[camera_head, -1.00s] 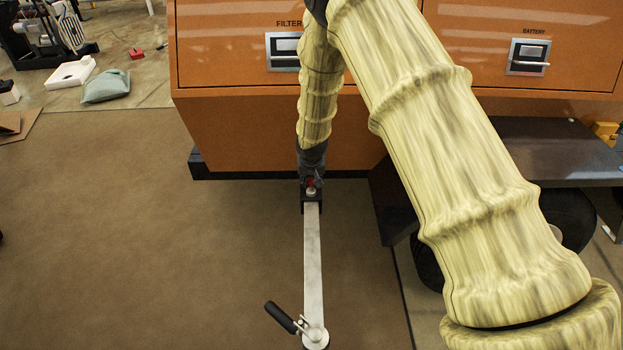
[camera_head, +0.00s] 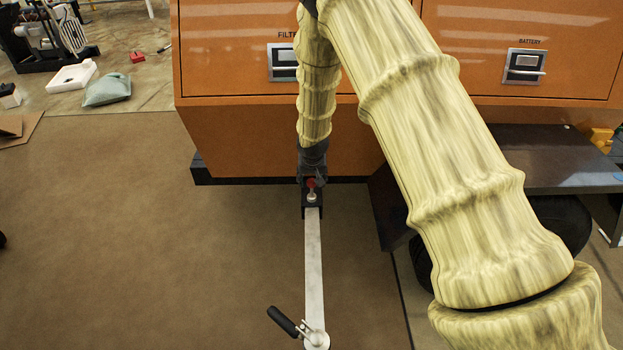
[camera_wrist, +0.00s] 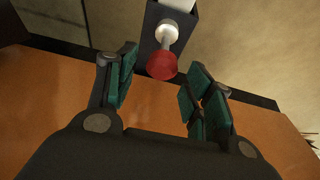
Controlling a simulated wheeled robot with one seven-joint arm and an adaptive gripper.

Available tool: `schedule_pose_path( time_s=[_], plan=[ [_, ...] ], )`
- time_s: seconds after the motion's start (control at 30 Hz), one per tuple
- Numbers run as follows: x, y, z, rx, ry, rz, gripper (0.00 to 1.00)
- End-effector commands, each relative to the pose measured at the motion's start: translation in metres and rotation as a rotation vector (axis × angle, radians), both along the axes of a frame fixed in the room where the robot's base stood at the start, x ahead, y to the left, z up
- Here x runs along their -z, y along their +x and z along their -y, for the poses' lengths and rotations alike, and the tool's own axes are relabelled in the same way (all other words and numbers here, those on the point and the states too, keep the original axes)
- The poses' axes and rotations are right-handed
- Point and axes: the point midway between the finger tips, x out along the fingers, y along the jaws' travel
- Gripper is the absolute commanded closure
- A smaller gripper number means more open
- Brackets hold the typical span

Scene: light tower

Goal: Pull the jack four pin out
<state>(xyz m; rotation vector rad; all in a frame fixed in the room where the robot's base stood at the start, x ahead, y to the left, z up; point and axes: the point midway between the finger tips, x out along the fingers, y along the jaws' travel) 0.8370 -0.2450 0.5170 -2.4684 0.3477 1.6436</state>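The jack pin has a red knob (camera_wrist: 162,66) on a pale metal shaft, which stands in the dark bracket of the jack arm in the wrist view. In the head view the red knob (camera_head: 310,183) shows just below the end of my arm, at the top of the pale jack bar (camera_head: 314,260). My gripper (camera_wrist: 160,85) is open. Its green-padded fingers are spread to the left and right of the knob, with gaps on both sides. The knob lies near the fingertips and is not gripped. In the head view the fingers are mostly hidden by my wrist.
The orange light tower body (camera_head: 240,125) stands right behind the jack. A black crank handle (camera_head: 282,320) sticks out at the jack's near end. A dark fender (camera_head: 560,165) and wheel are at the right. The brown floor (camera_head: 200,260) to the left is clear.

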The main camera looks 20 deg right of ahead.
Motion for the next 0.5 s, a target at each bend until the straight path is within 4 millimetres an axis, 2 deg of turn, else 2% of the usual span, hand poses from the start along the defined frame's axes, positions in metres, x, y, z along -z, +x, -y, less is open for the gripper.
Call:
schedule_pose_path(
  time_s=[0.27,0.5],
  plan=[
    [0.0,-0.001,-0.001,0.0,0.0,-0.001,0.48],
    [-0.021,-0.009,-0.003,0.0,0.0,-0.001,0.48]
  ],
)
